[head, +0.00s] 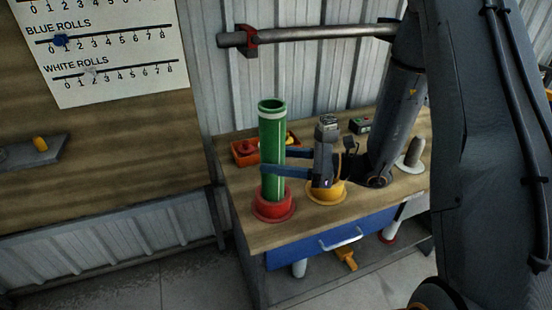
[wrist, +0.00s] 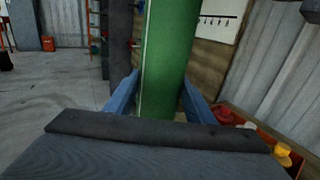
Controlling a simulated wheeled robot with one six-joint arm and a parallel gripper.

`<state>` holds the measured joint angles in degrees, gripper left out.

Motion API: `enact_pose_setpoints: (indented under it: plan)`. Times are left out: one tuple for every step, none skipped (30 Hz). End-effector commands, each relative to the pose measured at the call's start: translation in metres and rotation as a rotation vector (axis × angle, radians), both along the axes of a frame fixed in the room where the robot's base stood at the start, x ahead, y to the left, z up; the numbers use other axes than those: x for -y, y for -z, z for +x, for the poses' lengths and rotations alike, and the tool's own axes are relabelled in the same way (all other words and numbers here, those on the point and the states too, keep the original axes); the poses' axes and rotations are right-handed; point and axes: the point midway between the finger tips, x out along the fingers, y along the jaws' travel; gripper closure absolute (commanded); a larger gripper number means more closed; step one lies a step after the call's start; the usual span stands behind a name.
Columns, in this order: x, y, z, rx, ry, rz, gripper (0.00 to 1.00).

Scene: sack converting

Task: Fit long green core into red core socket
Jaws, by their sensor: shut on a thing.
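The long green core (head: 272,135) stands upright, with a pale band near its open top. Its lower end meets the red core socket (head: 273,208) on the near left of the workbench. The socket's collar hides that end, so I cannot tell how deep it sits. My gripper (head: 268,170) is shut on the green core, its blue fingers reaching from the right at about mid-height. In the wrist view the green core (wrist: 163,60) rises between the two blue fingers. The red socket is not visible there.
A yellow socket (head: 326,196) stands right of the red one, beneath my wrist. An orange bin (head: 243,154) with small parts is behind the core. A wall rail (head: 310,35) runs above the bench.

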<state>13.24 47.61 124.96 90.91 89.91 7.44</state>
Motion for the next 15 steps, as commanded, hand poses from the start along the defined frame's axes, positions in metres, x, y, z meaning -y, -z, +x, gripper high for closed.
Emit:
enact_pose_setpoints:
  plan:
    - [0.000, 0.001, 0.000, 0.000, 0.000, 0.001, 0.92]
    - [0.000, 0.002, 0.000, 0.000, 0.000, 0.001, 0.92]
    - [0.000, 0.003, 0.000, 0.000, 0.000, 0.001, 0.92]
    - [0.000, 0.003, 0.000, 0.000, 0.000, 0.001, 0.92]
    - [0.000, 0.004, 0.000, 0.000, 0.000, 0.001, 0.92]
    - [0.000, 0.005, 0.000, 0.001, 0.000, 0.001, 0.92]
    - [0.000, 0.006, 0.000, 0.001, 0.000, 0.001, 0.92]
    - [0.000, 0.006, 0.000, 0.001, 0.000, 0.001, 0.92]
    - [0.000, 0.007, 0.000, 0.001, 0.000, 0.001, 0.92]
    - [0.000, 0.008, 0.000, 0.001, 0.000, 0.001, 0.92]
    - [0.000, 0.009, 0.000, 0.001, 0.000, 0.001, 0.92]
    - [0.000, 0.010, 0.000, 0.001, 0.000, 0.001, 0.92]
    - [0.000, 0.010, 0.000, 0.001, 0.000, 0.001, 0.92]
    - [0.000, 0.011, 0.000, 0.001, 0.000, 0.001, 0.92]
    - [0.000, 0.012, 0.000, 0.001, 0.000, 0.001, 0.92]
